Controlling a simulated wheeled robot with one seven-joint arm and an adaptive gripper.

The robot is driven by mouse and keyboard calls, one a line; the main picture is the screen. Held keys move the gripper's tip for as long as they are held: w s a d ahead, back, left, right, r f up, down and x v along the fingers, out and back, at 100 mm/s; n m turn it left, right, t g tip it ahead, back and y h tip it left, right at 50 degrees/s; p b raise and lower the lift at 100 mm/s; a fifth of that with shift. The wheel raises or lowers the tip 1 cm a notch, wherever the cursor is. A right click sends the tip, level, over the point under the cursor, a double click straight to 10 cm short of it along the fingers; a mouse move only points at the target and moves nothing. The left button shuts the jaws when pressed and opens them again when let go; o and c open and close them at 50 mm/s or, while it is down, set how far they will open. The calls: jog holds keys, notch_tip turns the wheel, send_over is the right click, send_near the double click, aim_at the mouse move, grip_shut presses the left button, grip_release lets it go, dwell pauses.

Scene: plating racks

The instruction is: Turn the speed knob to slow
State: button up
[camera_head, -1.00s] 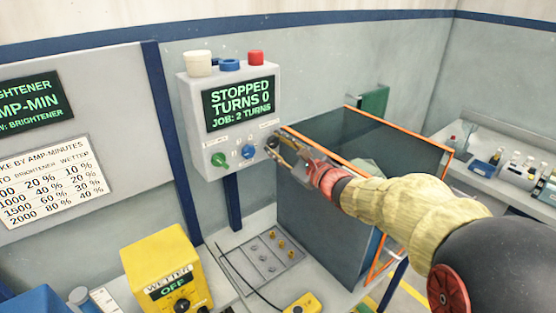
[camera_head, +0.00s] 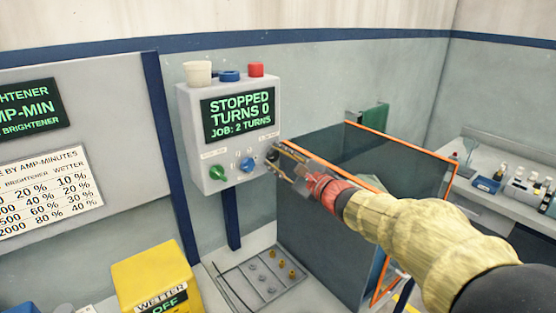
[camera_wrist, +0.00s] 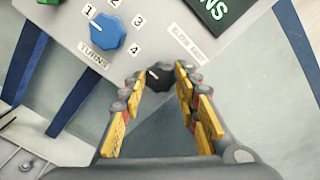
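A small gap seems to show on each side. In the head view my gripper (camera_head: 274,160) largely hides the knob.
White, blue and red parts top the box. A dark orange-rimmed tank (camera_head: 330,225) stands below my arm. A yellow WETTER unit (camera_head: 150,275) stands lower left.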

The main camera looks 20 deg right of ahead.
jog(key=o, duration=0.4)
jog(key=v, duration=1.2)
dwell(0.3)
